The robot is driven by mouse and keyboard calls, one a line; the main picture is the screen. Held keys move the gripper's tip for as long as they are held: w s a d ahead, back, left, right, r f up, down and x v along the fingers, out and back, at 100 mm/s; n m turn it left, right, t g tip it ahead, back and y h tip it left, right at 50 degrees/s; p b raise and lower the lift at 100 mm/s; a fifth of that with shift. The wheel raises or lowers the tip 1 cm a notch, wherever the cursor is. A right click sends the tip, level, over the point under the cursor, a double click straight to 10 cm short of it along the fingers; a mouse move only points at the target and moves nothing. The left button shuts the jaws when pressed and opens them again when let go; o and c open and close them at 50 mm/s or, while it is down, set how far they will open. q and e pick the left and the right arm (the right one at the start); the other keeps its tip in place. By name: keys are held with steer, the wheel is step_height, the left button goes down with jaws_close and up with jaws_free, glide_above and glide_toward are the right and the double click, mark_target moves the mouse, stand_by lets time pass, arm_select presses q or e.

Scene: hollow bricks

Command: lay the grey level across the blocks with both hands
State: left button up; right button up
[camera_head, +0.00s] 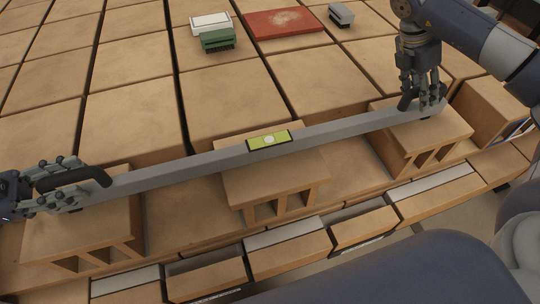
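The long grey level (340,130) with a yellow-green bubble window spans the row of hollow blocks. It passes over the left block (95,228), the middle block (272,184) and the right block (430,137). I cannot tell whether it touches each top. It has a black handle (85,176) at the left end and another (408,99) at the right. My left gripper (75,184) has its fingers on both sides of the left handle. My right gripper (424,98) points down at the right handle, fingers around it. How tightly either holds is unclear.
A red-brown slab (284,23), a white-topped brush or box (211,23), a green brush (217,40) and a small grey brush (341,15) lie at the back on the tan block surface. More hollow blocks (287,254) line the front edge.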

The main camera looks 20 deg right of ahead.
mark_target(37, 188)
arm_select(q)
steer(key=a, duration=1.1)
arm_select(e)
steer(key=v, duration=1.2)
arm_select(q)
steer(key=shift+r, duration=0.1)
arm_select(e)
steer(key=shift+r, duration=0.15)
stand_by(0.4)
